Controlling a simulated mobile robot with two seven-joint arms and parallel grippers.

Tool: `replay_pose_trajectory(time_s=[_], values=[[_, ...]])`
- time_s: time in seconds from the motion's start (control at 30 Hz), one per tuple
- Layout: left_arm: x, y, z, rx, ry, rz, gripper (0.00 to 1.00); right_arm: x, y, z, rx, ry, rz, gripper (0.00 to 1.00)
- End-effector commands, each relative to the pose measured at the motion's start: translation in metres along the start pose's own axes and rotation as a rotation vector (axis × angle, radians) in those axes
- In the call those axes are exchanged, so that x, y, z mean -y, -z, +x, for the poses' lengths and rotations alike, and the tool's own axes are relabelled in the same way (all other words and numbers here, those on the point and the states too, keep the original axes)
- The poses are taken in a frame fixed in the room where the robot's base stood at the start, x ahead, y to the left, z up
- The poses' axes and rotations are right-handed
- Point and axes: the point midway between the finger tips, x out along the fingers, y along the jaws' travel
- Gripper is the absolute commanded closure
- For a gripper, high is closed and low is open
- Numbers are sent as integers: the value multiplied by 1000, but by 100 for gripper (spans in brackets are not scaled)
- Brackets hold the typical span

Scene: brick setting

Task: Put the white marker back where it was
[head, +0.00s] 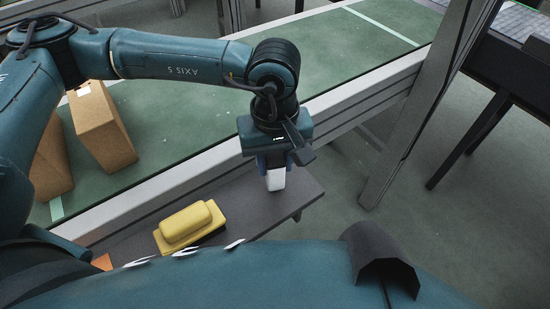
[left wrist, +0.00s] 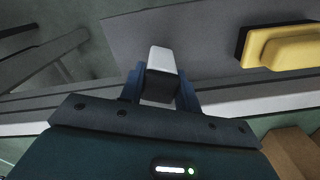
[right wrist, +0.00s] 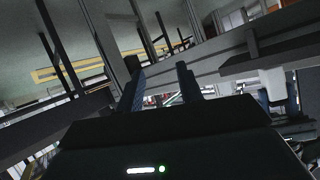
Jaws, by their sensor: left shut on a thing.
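The white marker (head: 275,180) looks like a blocky piece, with a white end and a dark grey part in the left wrist view (left wrist: 161,60). My left gripper (head: 273,164) is shut on it, with a blue finger on each side. It points down over the grey shelf (head: 260,210), near the shelf's right end; I cannot tell whether it touches the surface. My right gripper (right wrist: 160,82) shows only in the right wrist view, with its fingers apart and nothing between them.
A yellow block (head: 190,225) with a dark base lies on the shelf to the left. Behind runs a green conveyor (head: 190,110) with a metal rail and cardboard boxes (head: 101,125). A metal post (head: 420,110) stands at right. The shelf between block and marker is clear.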

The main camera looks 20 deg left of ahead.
Motion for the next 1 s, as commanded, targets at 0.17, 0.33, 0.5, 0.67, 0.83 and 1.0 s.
replay_pose_trajectory(time_s=[0.17,0.33,0.5,0.67,0.83,1.0], values=[[0,0,3,0,0,0,61,-1,2,-1,-21,-3,-4,64],[0,0,3,0,0,0,47,0,6,-2,-29,-3,-4,64],[0,0,3,0,0,0,46,-1,5,-2,-26,-3,-4,64],[0,0,-1,0,0,0,46,0,6,-4,-17,-3,-2,64],[-1,1,-23,-3,-3,0,46,-1,-3,-1,12,-2,2,64],[-1,0,-61,-3,-3,1,46,-1,-4,-1,15,-2,2,64]])
